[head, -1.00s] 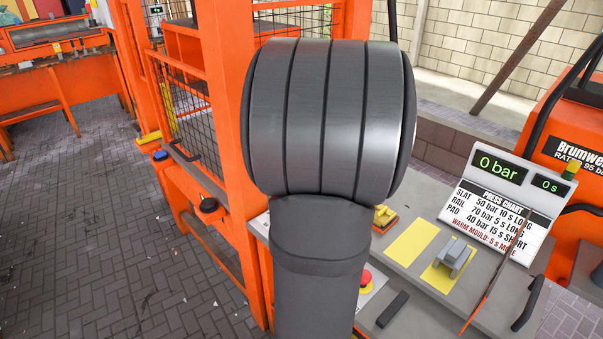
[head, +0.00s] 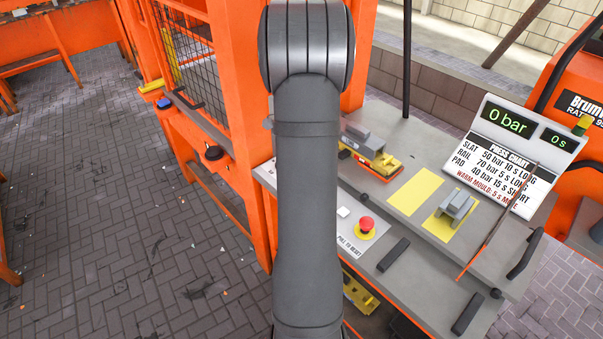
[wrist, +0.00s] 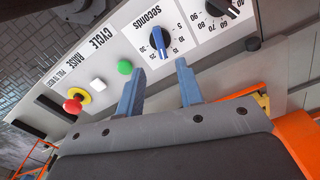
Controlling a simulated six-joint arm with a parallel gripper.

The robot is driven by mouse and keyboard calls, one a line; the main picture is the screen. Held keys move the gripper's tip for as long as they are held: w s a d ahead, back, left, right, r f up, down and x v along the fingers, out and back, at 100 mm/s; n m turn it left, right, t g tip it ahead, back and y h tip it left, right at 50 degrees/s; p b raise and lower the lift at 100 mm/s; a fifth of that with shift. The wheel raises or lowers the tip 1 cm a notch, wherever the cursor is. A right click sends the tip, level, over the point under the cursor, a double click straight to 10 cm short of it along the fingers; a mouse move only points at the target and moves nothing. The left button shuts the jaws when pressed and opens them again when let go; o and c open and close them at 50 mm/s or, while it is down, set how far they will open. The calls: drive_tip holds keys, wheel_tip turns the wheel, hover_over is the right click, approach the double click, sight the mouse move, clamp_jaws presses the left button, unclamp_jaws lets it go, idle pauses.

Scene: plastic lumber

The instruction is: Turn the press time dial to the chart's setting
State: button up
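The press time dial (wrist: 160,40), a dark knob with a blue pointer, sits on the white SECONDS panel at the top middle of the wrist view. Its exact setting is hard to read. My gripper (wrist: 157,78) is open and empty, its two blue-grey fingers apart and just short of the dial in the picture, not touching it. The head view does not show the fingers or dial clearly; my arm covers that area. The press chart (head: 497,168) lists SLAT 50 bar 10 s, RAIL 70 bar 5 s, PAD 40 bar 15 s, and a red warm-mould line. The display (head: 507,121) above reads 0 bar and 0 s.
A second dial (wrist: 217,6) with bar numbers lies right of the time dial. Left are a green button (wrist: 124,67), a white button (wrist: 98,84) and a red stop button (wrist: 72,104). A grey block (head: 456,206) sits on a yellow patch of the console. Orange press frame posts stand behind.

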wheel_tip(320, 180, down, 9)
drive_tip(key=shift+r, duration=0.2)
clamp_jaws()
